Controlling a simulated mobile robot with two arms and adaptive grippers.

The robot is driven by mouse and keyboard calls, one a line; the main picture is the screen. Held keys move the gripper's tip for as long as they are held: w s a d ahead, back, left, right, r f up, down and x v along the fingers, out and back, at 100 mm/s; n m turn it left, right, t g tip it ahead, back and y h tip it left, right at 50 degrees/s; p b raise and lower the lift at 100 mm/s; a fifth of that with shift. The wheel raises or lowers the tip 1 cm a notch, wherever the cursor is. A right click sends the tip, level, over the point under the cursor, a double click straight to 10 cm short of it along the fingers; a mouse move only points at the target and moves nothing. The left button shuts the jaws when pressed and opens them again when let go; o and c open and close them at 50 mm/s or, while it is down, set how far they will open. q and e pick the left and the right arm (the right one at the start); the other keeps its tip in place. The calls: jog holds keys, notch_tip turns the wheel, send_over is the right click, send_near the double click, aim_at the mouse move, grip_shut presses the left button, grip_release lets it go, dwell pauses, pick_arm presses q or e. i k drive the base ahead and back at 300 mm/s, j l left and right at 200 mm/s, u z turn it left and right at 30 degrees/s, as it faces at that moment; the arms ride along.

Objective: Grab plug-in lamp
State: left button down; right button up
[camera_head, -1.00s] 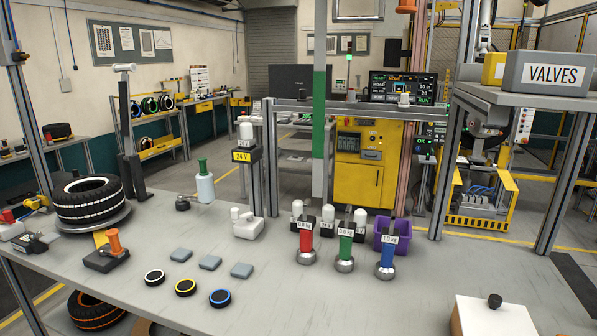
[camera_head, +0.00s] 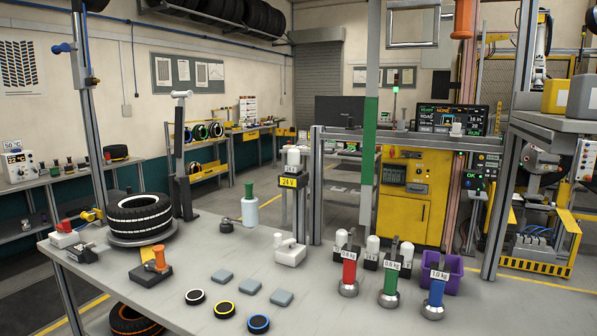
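A white round-topped piece (camera_head: 293,157) that looks like a lamp sits upright on a post with a yellow "24 V" label (camera_head: 289,182), behind the middle of the workbench. Similar white round-topped pieces (camera_head: 340,238) stand in dark holders behind the coloured weights, partly hidden by them. A white block with a rounded top piece (camera_head: 289,251) lies on the bench, left of these. I cannot tell for certain which of these is the plug-in lamp. Neither of my grippers is in view.
The grey workbench (camera_head: 215,255) carries a tyre on a turntable (camera_head: 140,216), red, green and blue weights (camera_head: 348,275), a purple bin (camera_head: 452,270), a white bottle (camera_head: 250,212), grey pads and ringed pucks (camera_head: 224,310). A metal frame and green-banded post (camera_head: 369,150) rise behind.

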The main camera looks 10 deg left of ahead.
aim_at(294, 167)
jog(key=i+j+z, duration=0.1)
jog(key=j+z, duration=0.6)
jog(key=i+j+z, duration=0.1)
jog(key=j+z, duration=0.25)
